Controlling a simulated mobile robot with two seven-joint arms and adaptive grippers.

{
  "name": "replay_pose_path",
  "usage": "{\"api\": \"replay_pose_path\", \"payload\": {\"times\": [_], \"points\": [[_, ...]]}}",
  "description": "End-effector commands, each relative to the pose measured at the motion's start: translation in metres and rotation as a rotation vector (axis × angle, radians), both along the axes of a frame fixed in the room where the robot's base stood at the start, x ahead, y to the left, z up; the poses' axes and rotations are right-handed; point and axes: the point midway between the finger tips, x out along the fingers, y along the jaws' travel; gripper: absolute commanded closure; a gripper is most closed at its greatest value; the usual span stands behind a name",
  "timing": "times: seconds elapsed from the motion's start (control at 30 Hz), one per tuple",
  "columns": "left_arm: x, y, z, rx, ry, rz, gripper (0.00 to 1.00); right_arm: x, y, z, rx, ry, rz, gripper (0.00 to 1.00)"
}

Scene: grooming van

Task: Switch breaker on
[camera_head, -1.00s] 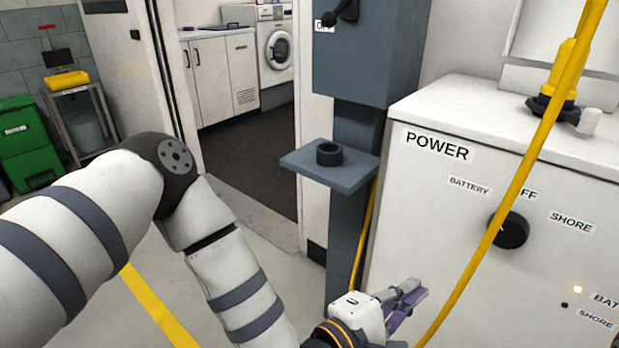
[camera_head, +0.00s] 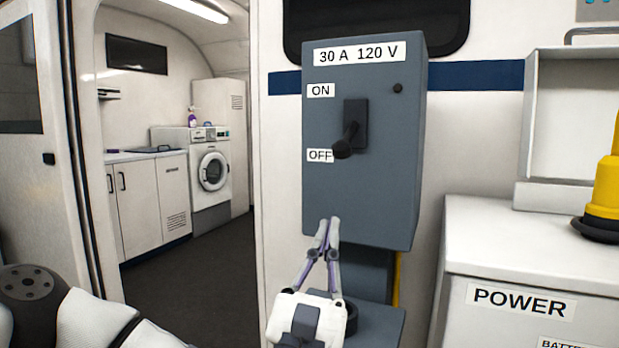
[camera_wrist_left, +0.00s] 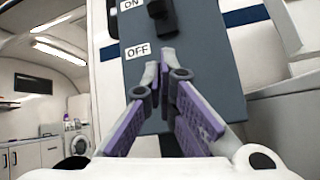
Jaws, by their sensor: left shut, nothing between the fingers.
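The breaker box (camera_head: 380,205) is a grey-blue case labelled "30 A 120 V" in the head view. Its black lever (camera_head: 343,148) points down at the OFF label (camera_head: 320,155), below the ON label (camera_head: 320,90). My left gripper (camera_head: 328,222) is shut and empty, pointing up in front of the box's lower part, below the lever and apart from it. In the left wrist view the fingertips (camera_wrist_left: 158,60) are close together below the lever (camera_wrist_left: 160,10), whose top is cut off, with the OFF label (camera_wrist_left: 138,50) to their left. My right gripper is not in view.
A white cabinet labelled POWER (camera_head: 470,240) stands at the right with a yellow plug (camera_head: 605,190) on top. An open doorway at the left shows a washing machine (camera_head: 212,170).

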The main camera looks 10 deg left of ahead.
Motion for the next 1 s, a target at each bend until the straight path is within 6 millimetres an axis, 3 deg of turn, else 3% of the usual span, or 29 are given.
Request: {"api": "replay_pose_path", "payload": {"times": [0.47,0.8,1.0], "points": [[0.001,0.003,0.009,-0.030,-0.020,-0.005,1.00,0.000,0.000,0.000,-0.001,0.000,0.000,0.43],[0.043,-0.005,0.055,-0.028,-0.025,-0.003,1.00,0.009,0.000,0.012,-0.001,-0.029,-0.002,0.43],[0.064,-0.009,0.073,-0.028,-0.021,-0.004,1.00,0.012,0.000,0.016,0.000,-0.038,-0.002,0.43]]}}
